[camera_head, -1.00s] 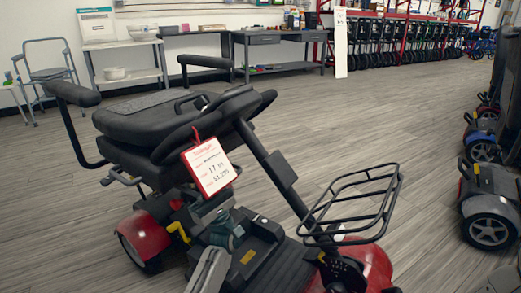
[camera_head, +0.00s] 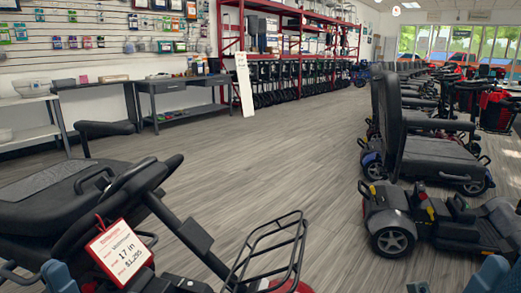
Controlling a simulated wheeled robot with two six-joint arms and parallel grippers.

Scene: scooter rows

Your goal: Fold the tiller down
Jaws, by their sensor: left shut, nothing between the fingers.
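The red and black scooter stands at the lower left, cut off by the bottom edge. Its tiller (camera_head: 196,237) is a black post that slants from the lower middle up to the left. The tiller head with its looped handlebar (camera_head: 140,181) is at the top of the post, over the seat (camera_head: 40,195). A red-edged price tag (camera_head: 120,250) hangs from it. A black wire basket (camera_head: 270,245) is on the post's front side. My left gripper (camera_head: 58,276) shows only in part at the bottom left edge, left of the tag, shut and empty.
Another scooter (camera_head: 392,240) stands at the right, with a row of scooters behind it. A grey desk (camera_head: 182,87) and shelves (camera_head: 45,115) line the left wall. Open wooden floor (camera_head: 270,150) lies between the tiller and the right row.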

